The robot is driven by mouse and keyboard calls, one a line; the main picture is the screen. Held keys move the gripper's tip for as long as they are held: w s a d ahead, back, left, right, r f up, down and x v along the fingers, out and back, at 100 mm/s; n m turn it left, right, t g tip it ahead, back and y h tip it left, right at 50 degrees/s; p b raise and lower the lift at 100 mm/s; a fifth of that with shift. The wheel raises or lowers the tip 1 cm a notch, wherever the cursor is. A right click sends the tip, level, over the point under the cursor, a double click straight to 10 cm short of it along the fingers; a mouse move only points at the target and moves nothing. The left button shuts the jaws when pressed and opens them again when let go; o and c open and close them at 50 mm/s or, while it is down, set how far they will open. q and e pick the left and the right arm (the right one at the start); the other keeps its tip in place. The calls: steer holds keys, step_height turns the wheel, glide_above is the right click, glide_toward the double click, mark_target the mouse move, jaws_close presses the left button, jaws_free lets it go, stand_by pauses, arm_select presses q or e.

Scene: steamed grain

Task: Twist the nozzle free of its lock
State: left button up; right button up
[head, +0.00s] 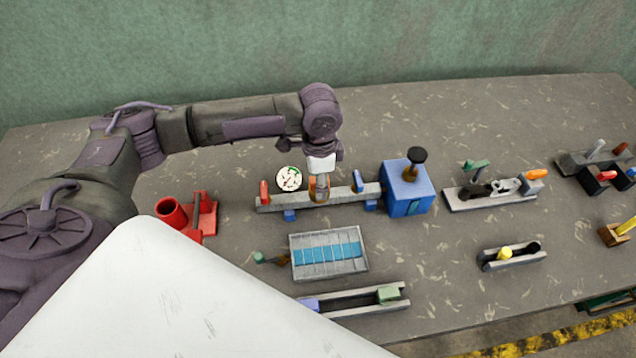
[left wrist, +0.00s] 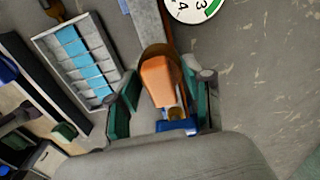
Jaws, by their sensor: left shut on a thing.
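A copper-orange piece (head: 318,190), apparently the nozzle, stands at the middle of a long grey rail (head: 335,196). My left gripper (head: 320,172) comes down on it from above. In the left wrist view the orange piece (left wrist: 158,80) lies between the green finger pads of my left gripper (left wrist: 163,100), which is shut on it. A small blue part (left wrist: 176,127) shows at the near end of the piece. The lock itself cannot be made out. My right gripper is not in view.
A round white dial (head: 289,179) is close behind the rail. A red lever (head: 264,192) and a blue lever (head: 358,181) stand on the rail. A blue box (head: 407,188) is to the right, a grey tray (head: 328,236) in front, red cups (head: 171,212) to the left.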

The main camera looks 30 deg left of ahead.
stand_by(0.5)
arm_select(q)
steer(key=shift+r+p, duration=0.1)
steer(key=shift+p, duration=0.3)
steer(key=shift+n+p, duration=1.9)
steer(key=shift+p, duration=0.25)
steer(key=shift+w+n+p, duration=0.1)
steer(key=shift+n+p, duration=1.1)
steer(key=shift+p, duration=0.2)
